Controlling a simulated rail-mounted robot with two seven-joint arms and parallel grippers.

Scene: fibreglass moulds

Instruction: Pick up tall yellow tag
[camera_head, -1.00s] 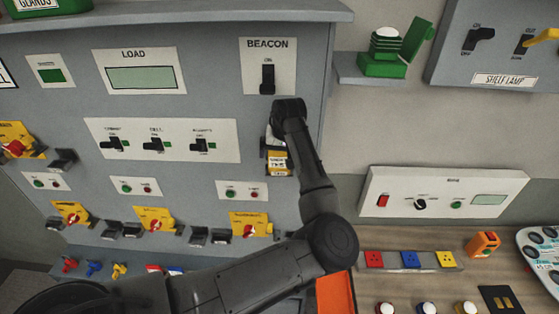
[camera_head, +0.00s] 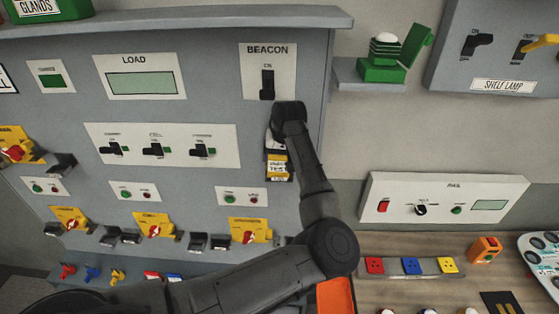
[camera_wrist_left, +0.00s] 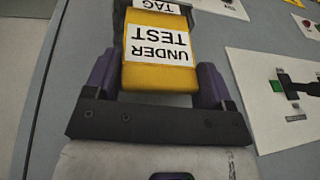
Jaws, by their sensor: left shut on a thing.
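The yellow tag (camera_head: 278,167) is below the BEACON switch, in front of the grey panel. In the left wrist view it is a yellow block (camera_wrist_left: 158,78) with a white label reading "UNDER TEST", upside down in that picture. A second white label reading "TAG" shows beyond it. My left gripper (camera_wrist_left: 158,70) has its purple fingers on either side of the tag and is shut on it. In the head view my wrist covers most of this gripper. I cannot tell whether the tag still touches the panel. My right gripper is not in view.
The BEACON switch (camera_head: 267,84) is just above my left wrist. A row of switches (camera_head: 160,147) lies to the left. A yellow plate with a red knob (camera_head: 250,230) is below. A green button stand (camera_head: 383,60) sits on a shelf at right.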

